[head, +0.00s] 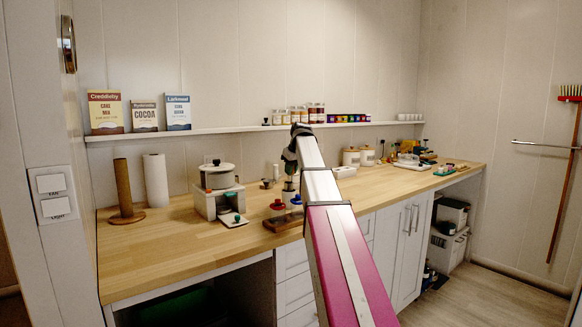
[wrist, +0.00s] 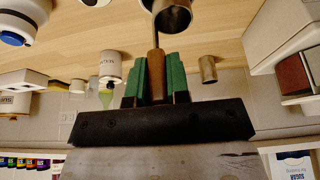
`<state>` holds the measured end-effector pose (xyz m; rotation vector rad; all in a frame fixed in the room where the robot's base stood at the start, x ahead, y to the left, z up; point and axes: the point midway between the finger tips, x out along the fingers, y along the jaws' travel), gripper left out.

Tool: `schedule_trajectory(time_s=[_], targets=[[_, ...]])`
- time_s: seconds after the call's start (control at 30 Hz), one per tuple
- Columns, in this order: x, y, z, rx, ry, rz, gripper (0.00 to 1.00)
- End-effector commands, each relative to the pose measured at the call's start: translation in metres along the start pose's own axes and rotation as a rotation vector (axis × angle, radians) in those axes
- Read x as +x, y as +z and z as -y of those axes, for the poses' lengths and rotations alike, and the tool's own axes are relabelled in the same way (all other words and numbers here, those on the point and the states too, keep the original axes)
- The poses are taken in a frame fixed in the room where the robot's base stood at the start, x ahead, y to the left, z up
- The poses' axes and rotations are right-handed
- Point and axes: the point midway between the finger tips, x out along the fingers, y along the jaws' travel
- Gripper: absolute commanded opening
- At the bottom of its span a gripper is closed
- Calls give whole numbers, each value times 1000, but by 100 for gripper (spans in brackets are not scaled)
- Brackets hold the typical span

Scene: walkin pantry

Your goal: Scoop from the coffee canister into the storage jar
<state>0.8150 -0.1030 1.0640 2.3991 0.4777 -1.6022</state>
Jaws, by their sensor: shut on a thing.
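In the wrist view my gripper (wrist: 156,82) has its green fingers shut on the brown handle (wrist: 156,65) of a scoop. The scoop's metal cup (wrist: 173,17) is at the top edge, partly cut off. In the head view my gripper (head: 290,163) is above the counter, partly hidden by my arm. Two white canisters (head: 351,157) (head: 367,155) stand at the back, right of my arm. A white labelled canister (wrist: 110,67) shows left of the fingers in the wrist view. I cannot read which canister holds coffee or tell which vessel is the storage jar.
A white vessel with a blue knob (wrist: 14,38) is at the wrist view's upper left. A metal cup (wrist: 208,69) stands right of the fingers. The counter's front left (head: 170,245) is clear.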

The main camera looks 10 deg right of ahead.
Motion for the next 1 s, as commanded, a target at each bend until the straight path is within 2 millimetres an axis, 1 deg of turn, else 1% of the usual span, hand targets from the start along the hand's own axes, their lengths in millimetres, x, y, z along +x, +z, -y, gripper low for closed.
schedule_trajectory(time_s=[0.5, 0.7, 1.0], targets=[[28, 12, 0, 0, 0, 0, 0], [32, 13, 0, 0, 0, 0, 0], [32, 13, 0, 0, 0, 0, 0]])
